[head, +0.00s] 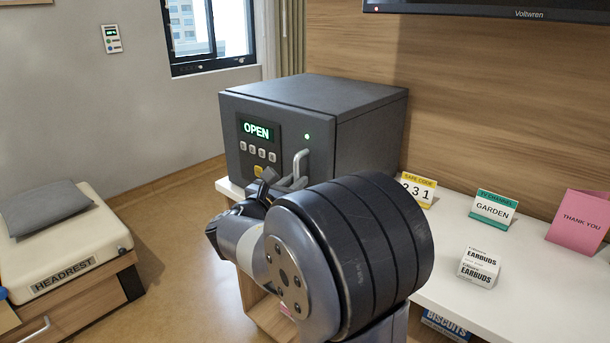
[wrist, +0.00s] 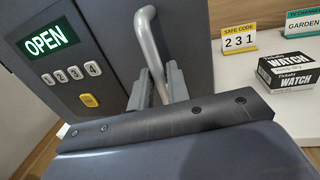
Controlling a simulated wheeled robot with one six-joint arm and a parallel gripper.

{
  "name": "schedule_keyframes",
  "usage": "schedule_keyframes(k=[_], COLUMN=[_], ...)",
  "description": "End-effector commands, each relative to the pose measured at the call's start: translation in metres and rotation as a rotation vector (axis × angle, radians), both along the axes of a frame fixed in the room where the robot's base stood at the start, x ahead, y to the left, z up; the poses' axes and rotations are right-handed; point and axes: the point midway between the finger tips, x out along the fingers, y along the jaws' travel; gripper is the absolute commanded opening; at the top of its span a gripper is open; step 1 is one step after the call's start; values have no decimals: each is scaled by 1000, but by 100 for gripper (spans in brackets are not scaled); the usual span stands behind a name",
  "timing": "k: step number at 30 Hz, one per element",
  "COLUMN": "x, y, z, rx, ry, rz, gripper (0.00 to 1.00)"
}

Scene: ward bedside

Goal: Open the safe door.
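The dark grey safe (head: 365,125) stands on the white counter. Its front door (head: 245,115) looks closed, and its display (head: 257,130) reads OPEN in green, with a green light lit beside the handle. The metal handle (head: 303,158) also shows in the wrist view (wrist: 148,38). My gripper (wrist: 160,80) has its two fingers close together, one on each side of the handle's lower part, and looks shut on it. In the head view my wrist and arm hide the counter below the safe and part of the gripper.
A headrest bench (head: 85,240) is at left. Floor between is clear.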

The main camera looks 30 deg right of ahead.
Motion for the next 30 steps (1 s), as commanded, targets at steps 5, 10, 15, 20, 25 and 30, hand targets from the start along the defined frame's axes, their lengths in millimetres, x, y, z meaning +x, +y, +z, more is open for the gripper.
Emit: schedule_keyframes(k=[5, 10, 15, 20, 25, 30], x=[0, 0, 0, 0, 0, 0], y=[-2, -2, -2, -2, -2, -2], z=[0, 0, 0, 0, 0, 0], rx=[-1, -1, -1, -1, -1, -1], ry=[-1, 0, 1, 1, 1, 1], rz=[2, 2, 2, 2, 2, 1], gripper=[17, 17, 6, 0, 0, 0])
